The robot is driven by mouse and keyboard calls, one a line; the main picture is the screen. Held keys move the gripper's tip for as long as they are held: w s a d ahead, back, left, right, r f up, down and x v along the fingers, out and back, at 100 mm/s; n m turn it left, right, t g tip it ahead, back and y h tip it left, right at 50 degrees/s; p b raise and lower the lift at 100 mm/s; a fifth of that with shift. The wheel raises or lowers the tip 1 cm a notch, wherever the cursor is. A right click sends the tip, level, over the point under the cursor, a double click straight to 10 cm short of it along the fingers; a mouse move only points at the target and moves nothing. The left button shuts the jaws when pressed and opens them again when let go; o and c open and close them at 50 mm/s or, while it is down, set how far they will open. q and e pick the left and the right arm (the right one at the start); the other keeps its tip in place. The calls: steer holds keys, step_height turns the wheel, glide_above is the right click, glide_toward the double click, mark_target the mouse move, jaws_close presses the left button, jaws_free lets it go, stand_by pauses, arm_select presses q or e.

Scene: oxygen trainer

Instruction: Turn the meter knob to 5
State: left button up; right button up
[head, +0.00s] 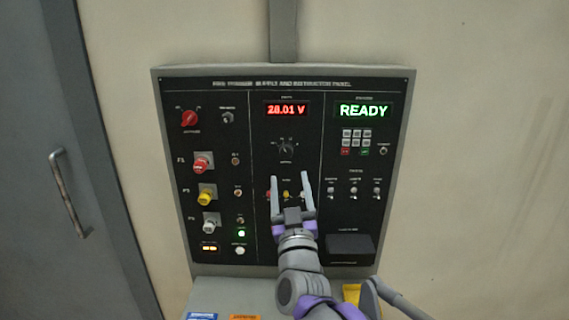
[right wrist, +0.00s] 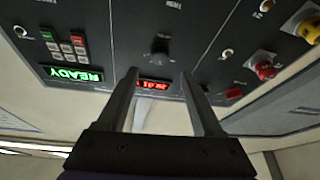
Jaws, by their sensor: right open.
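The meter knob (head: 286,149) is a dark rotary knob in the middle column of the black panel, below the red display (head: 286,110) reading 28.01 V. It also shows in the right wrist view (right wrist: 159,47), beyond the fingertips. The numbers around it are too small to read. My right gripper (head: 290,182) is open and empty, its two fingers pointing up at the panel just below the knob in the head view. The fingers are apart from the knob. My left gripper is not in view.
A red knob (head: 189,118) and plugs in red (head: 202,163), yellow (head: 207,194) and white (head: 210,224) stick out on the panel's left. A keypad (head: 356,138) sits under the green READY display (head: 363,110). A grey door (head: 60,180) stands at the left.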

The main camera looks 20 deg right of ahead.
mark_target(286, 154)
steer(key=x, duration=0.7)
steer(key=shift+w+r, duration=0.1)
jaws_close()
